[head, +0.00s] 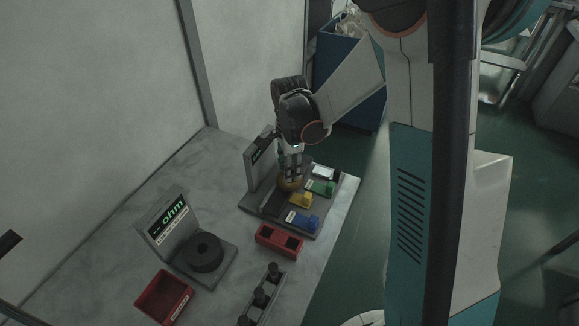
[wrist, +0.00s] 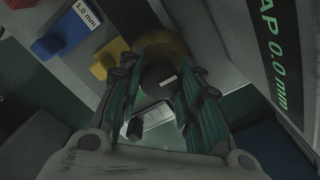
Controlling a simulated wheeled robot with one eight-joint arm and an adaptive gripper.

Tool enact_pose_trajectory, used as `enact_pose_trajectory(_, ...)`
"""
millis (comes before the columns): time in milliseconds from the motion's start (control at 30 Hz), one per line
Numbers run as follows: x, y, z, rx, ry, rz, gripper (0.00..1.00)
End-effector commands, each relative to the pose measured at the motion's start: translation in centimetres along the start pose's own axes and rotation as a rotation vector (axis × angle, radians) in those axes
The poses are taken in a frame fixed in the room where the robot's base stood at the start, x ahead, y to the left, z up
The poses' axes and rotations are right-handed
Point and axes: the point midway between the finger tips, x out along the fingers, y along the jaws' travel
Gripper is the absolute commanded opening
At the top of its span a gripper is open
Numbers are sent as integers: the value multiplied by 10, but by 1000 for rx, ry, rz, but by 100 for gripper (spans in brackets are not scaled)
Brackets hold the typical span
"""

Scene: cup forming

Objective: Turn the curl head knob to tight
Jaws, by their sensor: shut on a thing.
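My gripper (head: 291,171) points down at a grey station with a gap display at the back of the table. In the wrist view its two fingers (wrist: 159,73) are on either side of a dark round knob (wrist: 157,78) with a small white mark, and it is shut on this knob. A brass-coloured round head (head: 290,184) sits at the fingertips and shows behind the knob in the wrist view (wrist: 165,43). The fingers partly cover the knob, and no label for tight can be read.
Blue (head: 306,221), yellow (head: 301,199) and green (head: 322,187) blocks stand right beside the head. The gap display (wrist: 268,45) rises close to the gripper.

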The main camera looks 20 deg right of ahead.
Motion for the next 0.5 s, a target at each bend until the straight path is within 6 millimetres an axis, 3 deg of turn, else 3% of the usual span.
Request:
enact_pose_trajectory(267, 0, 0, 0, 1, 0, 0, 8)
enact_pose_trajectory(300, 0, 0, 0, 1, 0, 0, 36)
enact_pose_trajectory(367, 0, 0, 0, 1, 0, 0, 50)
enact_pose_trajectory(500, 0, 0, 0, 1, 0, 0, 52)
